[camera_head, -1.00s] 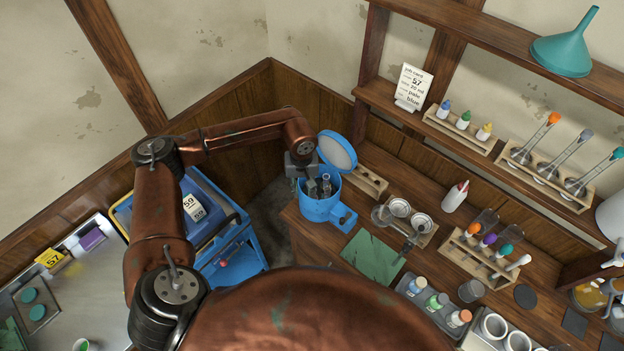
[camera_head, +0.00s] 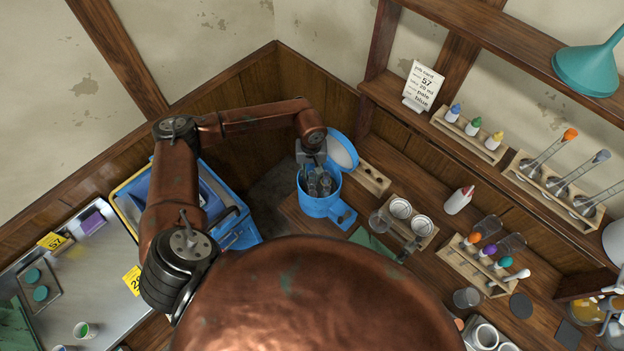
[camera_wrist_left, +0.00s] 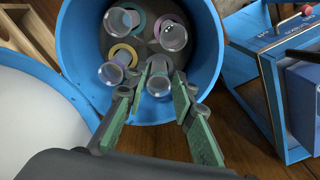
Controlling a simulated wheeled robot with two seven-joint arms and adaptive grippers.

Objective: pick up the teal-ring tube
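The blue container (camera_head: 318,206) stands on the bench with its lid (camera_head: 343,150) open. Several clear tubes stand in it. In the left wrist view, a teal-green ring (camera_wrist_left: 136,22) shows beside the upper-left tube (camera_wrist_left: 118,20). A pink ring shows by the upper-right tube (camera_wrist_left: 173,37), and a yellow ring by the lower-left tube (camera_wrist_left: 110,73). My left gripper (camera_wrist_left: 168,72) is open over the container, its green-padded fingers on either side of the lower-right tube (camera_wrist_left: 158,84), whose ring I cannot make out. In the head view, this gripper (camera_head: 317,168) hides part of the container. My right gripper is not in view.
A wooden block with holes (camera_head: 371,180) stands close behind the container. A rack of capped tubes (camera_head: 483,264) and a white bottle (camera_head: 458,200) stand to the right. A blue cart (camera_head: 235,235) is to the left, with a gap between it and the bench.

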